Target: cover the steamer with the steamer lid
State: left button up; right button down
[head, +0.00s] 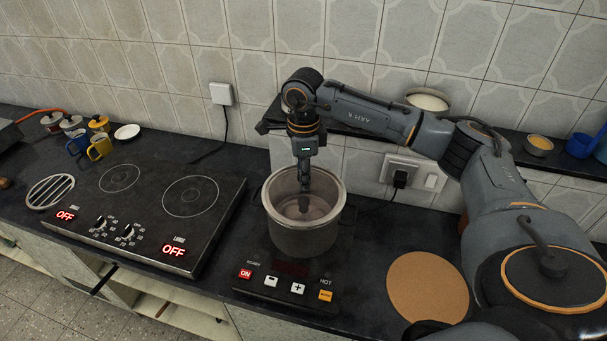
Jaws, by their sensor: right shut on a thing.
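The steamer, a grey steel pot (300,241), stands upright on the single black hot plate in the middle of the head view. My right gripper (304,204) reaches straight down from above, its tips within the pot's rim outline. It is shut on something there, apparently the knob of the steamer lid. The lid's outline is hard to make out against the pot's brownish inside, so I cannot tell how it sits against the rim. My left gripper is not in view.
The hot plate's panel (285,286) shows a lit ON. A two-ring cooktop (147,212) marked OFF is at left, with mugs (100,147) behind it. A round cork mat (427,287) lies right of the pot. A shelf with a bowl (428,99) runs along the tiled wall.

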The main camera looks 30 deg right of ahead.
jog(key=shift+f+b, duration=0.65)
jog(key=shift+f, duration=0.1)
dwell(0.3)
jog(key=c, duration=1)
grip_release()
jog(key=shift+o, duration=0.2)
notch_tip(320, 180, up, 12)
